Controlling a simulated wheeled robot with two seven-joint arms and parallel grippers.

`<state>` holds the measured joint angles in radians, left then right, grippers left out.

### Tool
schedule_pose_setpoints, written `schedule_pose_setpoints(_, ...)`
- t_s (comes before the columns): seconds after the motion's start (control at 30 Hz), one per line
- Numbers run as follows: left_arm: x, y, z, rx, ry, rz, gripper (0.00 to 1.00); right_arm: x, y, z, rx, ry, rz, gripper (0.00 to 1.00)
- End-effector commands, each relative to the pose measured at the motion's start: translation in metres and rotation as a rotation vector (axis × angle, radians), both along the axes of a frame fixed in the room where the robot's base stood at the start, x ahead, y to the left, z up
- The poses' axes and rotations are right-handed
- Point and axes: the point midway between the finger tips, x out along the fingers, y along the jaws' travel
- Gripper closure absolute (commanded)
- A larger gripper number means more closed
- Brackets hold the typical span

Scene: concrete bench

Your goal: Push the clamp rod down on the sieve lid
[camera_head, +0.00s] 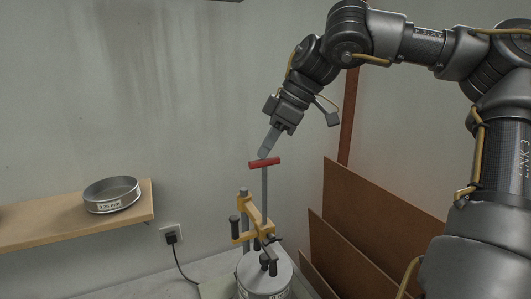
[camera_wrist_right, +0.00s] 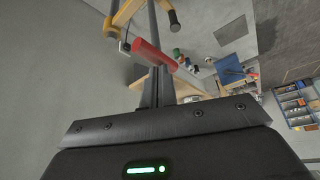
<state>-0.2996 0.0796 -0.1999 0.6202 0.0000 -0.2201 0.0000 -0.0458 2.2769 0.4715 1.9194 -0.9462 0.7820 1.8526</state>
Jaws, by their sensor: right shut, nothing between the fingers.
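The clamp rod (camera_head: 265,188) stands upright with a red crossbar handle (camera_head: 264,162) at its top. It passes through a yellow clamp arm (camera_head: 256,217) above the round sieve lid (camera_head: 266,275) at the bottom of the head view. My right gripper (camera_head: 264,153) is shut and empty, pointing down with its fingertips at the red handle, touching it or just above. In the right wrist view the red handle (camera_wrist_right: 153,56) lies just past the closed fingertips (camera_wrist_right: 157,76). I cannot tell whether they touch. My left gripper is not in view.
A wooden shelf (camera_head: 75,229) at the left carries a metal sieve (camera_head: 112,194). A wall socket (camera_head: 172,236) with a black plug and cable sits behind the bench. Brown boards (camera_head: 375,215) lean at the right, near the clamp. The wall area left of my gripper is free.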

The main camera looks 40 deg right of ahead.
Motion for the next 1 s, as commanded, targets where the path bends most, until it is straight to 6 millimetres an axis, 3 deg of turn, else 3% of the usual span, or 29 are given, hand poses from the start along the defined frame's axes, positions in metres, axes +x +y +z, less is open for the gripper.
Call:
schedule_pose_setpoints(0.8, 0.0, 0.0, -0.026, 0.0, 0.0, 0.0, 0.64, 0.0, 0.0, -0.031, 0.0, 0.003, 0.001, 1.0)
schedule_pose_setpoints(1.0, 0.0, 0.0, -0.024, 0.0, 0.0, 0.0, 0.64, 0.0, 0.0, -0.029, 0.0, 0.003, 0.001, 1.0)
